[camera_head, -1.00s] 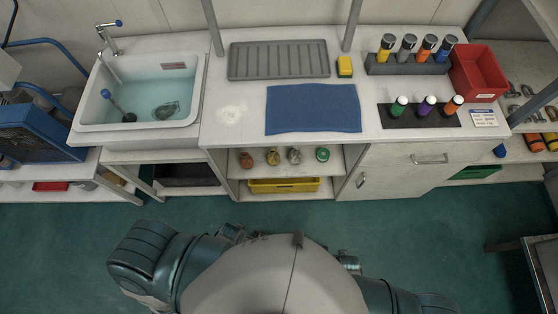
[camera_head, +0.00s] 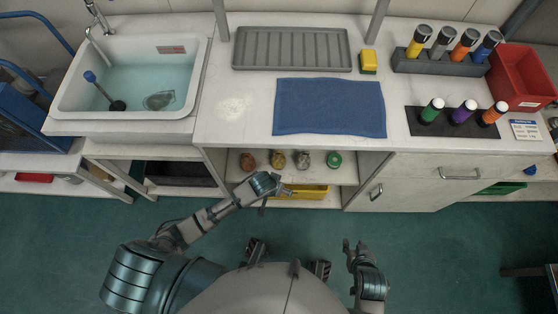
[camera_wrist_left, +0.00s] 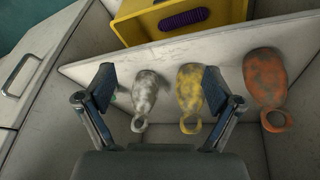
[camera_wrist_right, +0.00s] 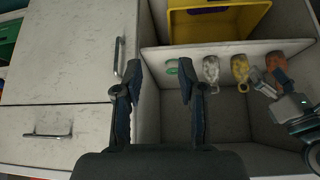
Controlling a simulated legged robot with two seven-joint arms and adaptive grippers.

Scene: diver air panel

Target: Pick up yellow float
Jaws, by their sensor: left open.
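The yellow float (camera_head: 278,160) is a mottled, worn piece with a ring at one end. It sits on the open shelf under the counter, between an orange float (camera_head: 248,161) and a grey-white float (camera_head: 304,160). It also shows in the left wrist view (camera_wrist_left: 189,88) and the right wrist view (camera_wrist_right: 240,69). My left gripper (camera_head: 284,191) is open and empty in front of the shelf. In the left wrist view its fingers (camera_wrist_left: 160,85) frame the grey-white and yellow floats. My right gripper (camera_head: 355,248) is open and empty, lower and to the right, away from the floats.
A green float (camera_head: 334,159) sits at the right of the row. A yellow crate (camera_head: 312,192) is below the shelf. The cabinet (camera_head: 415,180) with handles closes off the right side. The counter (camera_head: 235,125) overhangs the shelf. The floor in front is clear.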

